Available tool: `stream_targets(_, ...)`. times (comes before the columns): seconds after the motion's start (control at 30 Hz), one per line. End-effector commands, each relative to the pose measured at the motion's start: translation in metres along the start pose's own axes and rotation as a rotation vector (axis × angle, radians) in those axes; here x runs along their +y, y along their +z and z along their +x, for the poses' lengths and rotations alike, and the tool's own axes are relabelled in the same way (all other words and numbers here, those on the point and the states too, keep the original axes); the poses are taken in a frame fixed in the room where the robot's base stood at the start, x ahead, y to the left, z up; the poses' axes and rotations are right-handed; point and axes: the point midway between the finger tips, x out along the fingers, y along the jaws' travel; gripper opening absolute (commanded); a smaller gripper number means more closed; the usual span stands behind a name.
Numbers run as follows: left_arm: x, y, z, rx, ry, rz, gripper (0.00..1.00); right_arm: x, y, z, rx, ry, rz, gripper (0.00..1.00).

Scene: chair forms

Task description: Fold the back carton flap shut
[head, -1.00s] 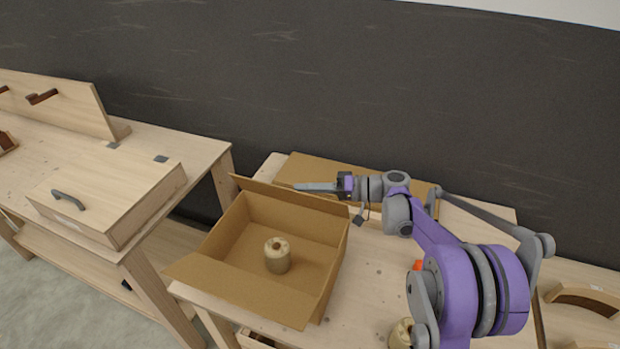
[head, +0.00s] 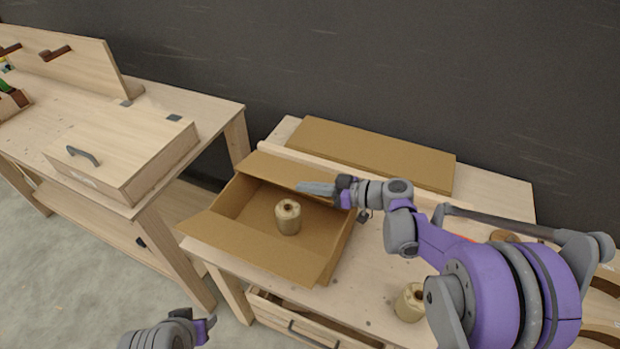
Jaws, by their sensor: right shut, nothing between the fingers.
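The open carton (head: 225,203) stands on the right-hand workbench, with a cream spool (head: 288,217) inside. Its back flap (head: 272,168) slopes at the far edge, partly hidden by my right gripper. The front flap (head: 255,252) hangs outward toward me. My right gripper (head: 300,187) is shut and empty; its fingers point left across the back flap, seemingly at or just above it, though contact is unclear. My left gripper (head: 206,327) shows at the bottom edge, apart from the carton; its fingers are mostly out of sight.
A flat brown board (head: 375,153) lies behind the carton. Another spool (head: 410,302) stands to its right near my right arm. A wooden box with a handle (head: 122,158) sits on the left bench. An open drawer (head: 300,325) is below the carton.

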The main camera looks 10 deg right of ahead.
Motion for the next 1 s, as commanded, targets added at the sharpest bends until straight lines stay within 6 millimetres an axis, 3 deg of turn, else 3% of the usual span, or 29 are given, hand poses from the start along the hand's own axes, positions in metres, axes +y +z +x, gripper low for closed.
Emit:
stream_targets(0.33, 0.000, 0.008, 0.008, -0.006, 0.000, 0.000, 0.50, -0.003, 0.019, 0.005, 0.000, 0.015, -0.062, 0.00)
stream_targets(1.0, 0.000, 0.009, 0.009, -0.007, 0.000, 0.000, 0.50, -0.002, 0.022, 0.006, 0.000, 0.015, -0.060, 0.00)
